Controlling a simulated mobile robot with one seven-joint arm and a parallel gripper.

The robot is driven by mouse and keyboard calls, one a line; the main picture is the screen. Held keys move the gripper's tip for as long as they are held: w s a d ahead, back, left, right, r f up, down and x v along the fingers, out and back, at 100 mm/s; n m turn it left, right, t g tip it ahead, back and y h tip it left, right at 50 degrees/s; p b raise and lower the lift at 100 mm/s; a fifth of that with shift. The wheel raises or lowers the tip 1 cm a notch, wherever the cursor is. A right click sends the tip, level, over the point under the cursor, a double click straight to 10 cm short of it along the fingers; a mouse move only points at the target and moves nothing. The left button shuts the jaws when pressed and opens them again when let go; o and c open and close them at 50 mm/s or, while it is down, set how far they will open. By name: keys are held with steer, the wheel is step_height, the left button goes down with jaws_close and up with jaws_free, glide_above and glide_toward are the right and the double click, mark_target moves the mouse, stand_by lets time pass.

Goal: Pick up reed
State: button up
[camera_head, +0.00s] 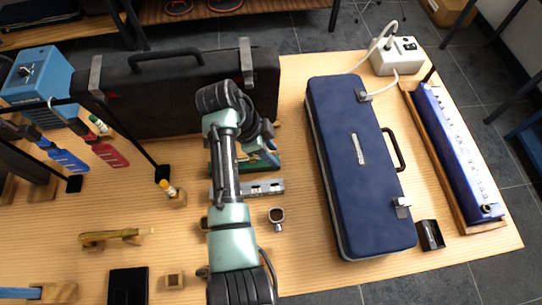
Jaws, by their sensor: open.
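No piece can be named as the reed with certainty at this size. A slim tan piece (117,234) lies across a small wooden support at the lower left; I cannot tell whether it is the reed. My arm reaches up the middle of the table and bends over near the black case. The dark end of my gripper (266,137) shows just right of the arm, above a green and yellow box (262,160). My gripper is open, with its fingertips small and partly hidden. Nothing is seen held in it.
A black case (180,95) lies behind the arm, and a blue case (360,170) to its right. A silver harmonica (262,187) and a small metal piece (277,215) lie beside the arm. A long blue instrument (455,150) lies far right. Bare table shows at lower right.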

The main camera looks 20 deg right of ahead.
steer(key=shift+c, duration=0.2)
jaws_close()
stand_by(1.1)
